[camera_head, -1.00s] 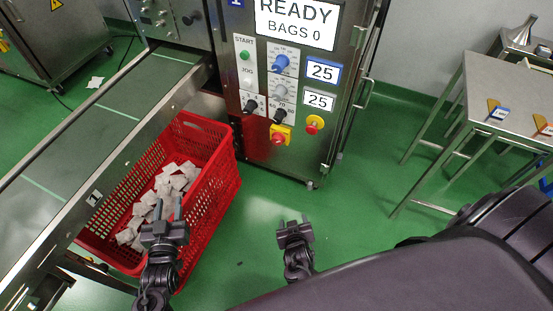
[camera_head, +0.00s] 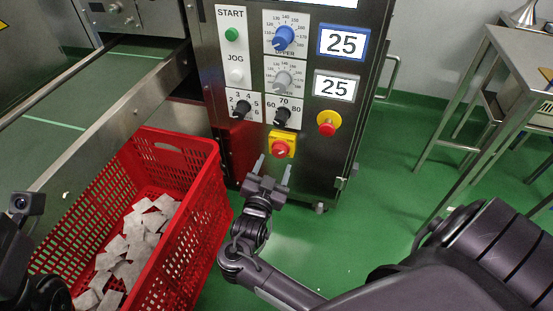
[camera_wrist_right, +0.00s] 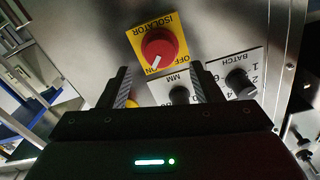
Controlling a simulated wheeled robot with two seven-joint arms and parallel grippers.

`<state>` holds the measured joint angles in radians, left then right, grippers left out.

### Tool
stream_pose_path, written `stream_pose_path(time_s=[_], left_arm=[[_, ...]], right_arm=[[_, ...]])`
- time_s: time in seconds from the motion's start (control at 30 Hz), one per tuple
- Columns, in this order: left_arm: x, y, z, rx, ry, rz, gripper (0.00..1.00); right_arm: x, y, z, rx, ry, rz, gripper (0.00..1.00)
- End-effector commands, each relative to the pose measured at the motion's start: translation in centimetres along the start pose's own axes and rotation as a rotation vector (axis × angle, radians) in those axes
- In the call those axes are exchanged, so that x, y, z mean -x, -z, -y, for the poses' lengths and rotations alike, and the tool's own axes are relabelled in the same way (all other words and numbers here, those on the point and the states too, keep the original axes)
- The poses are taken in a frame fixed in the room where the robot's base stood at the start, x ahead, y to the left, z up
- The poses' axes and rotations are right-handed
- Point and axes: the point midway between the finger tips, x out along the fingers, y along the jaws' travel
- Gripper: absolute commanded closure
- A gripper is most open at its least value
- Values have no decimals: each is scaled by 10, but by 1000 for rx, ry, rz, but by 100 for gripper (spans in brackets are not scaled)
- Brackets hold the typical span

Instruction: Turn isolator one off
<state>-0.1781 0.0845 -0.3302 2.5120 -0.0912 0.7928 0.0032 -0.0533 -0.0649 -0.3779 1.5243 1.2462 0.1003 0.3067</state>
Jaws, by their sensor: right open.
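The isolator is a red rotary knob on a yellow plate (camera_head: 281,147), low on the steel machine's front panel. It also shows, upside down, in the right wrist view (camera_wrist_right: 158,47), with its white mark pointing to the lower left, by the letters "ON". My right gripper (camera_head: 273,166) is open and empty, just below and in front of the isolator, fingers toward the panel. In the right wrist view its fingertips (camera_wrist_right: 160,80) are apart and the knob lies ahead between them, not touched. Part of my left arm shows at the left edge; its fingers are not visible.
Above the isolator are black knobs (camera_head: 283,115), a blue knob (camera_head: 284,37) and a green start button (camera_head: 232,34). A red mushroom button (camera_head: 327,124) is at the right. A red crate (camera_head: 206,205) of teabags stands left of my right arm. A steel table (camera_head: 520,60) is right.

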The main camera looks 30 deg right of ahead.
Motion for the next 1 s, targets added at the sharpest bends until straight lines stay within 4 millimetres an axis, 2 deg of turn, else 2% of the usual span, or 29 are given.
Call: stream_pose_path(time_s=[0.1, 0.3, 0.67, 1.0], left_arm=[[-1, 1, -2, -2, -10, -19, 64], [-6, 2, -4, -5, -21, -37, 64], [-8, 2, -4, -5, -23, -39, 64], [-8, 2, -4, -5, -23, -40, 64]], right_arm=[[-21, -2, 0, 1, 2, -3, 41], [-44, -2, 0, 2, 2, 0, 41], [-49, -1, 0, 2, 2, 3, 43], [-48, -1, 0, 2, 2, 3, 86]])
